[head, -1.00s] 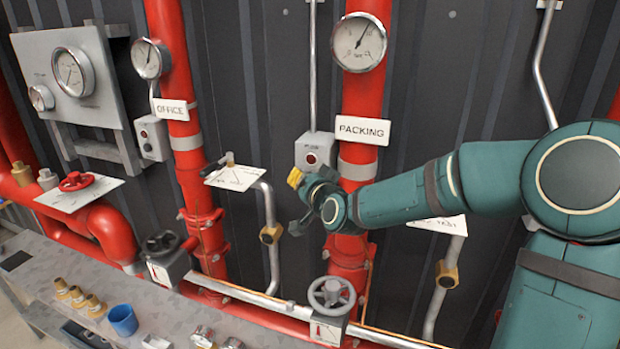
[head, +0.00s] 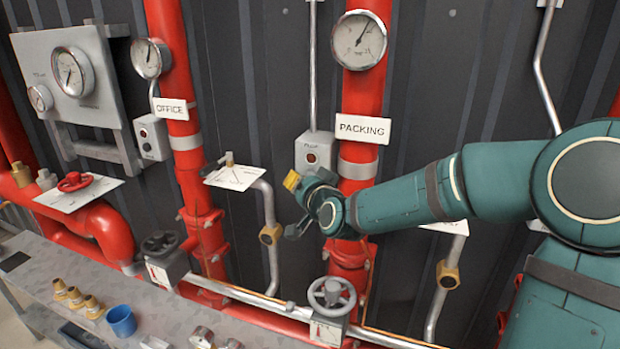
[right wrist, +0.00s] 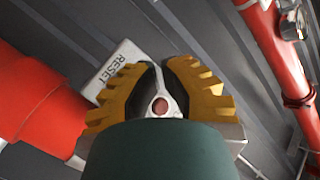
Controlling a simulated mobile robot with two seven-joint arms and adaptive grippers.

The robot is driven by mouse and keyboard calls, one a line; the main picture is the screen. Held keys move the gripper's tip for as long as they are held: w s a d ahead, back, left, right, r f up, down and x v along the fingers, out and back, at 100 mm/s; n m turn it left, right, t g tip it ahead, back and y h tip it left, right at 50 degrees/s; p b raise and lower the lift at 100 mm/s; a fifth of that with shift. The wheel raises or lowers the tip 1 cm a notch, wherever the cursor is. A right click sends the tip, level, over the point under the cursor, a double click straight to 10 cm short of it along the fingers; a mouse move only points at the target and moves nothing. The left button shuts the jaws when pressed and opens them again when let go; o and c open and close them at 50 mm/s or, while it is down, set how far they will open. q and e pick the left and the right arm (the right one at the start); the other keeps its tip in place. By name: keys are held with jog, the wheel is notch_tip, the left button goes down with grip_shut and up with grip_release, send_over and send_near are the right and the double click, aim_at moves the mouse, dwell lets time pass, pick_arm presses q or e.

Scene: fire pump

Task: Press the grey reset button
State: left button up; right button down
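The grey control box (head: 314,145) on the wall beside the PACKING pipe carries a dark red round part (head: 311,158). The box's lower part is hidden behind my right gripper (head: 299,204), so I cannot see the grey reset button there. In the right wrist view, the box's RESET label (right wrist: 117,70) shows left of the yellow-padded fingers of my right gripper (right wrist: 160,72). A reddish round spot shows between those fingers. I cannot tell whether the fingers touch the box, or how far they are open. My left gripper is not in view.
The red PACKING pipe (head: 360,109) stands just right of the box. A grey handwheel (head: 331,294) is below my right gripper. A white plate with a lever (head: 234,177) is to the left. A similar control box (head: 151,138) stands beside the OFFICE pipe (head: 186,148).

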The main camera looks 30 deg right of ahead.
jog(key=shift+s+a+b, duration=0.85)
jog(key=shift+s+a, duration=0.8)
jog(key=shift+a, duration=0.25)
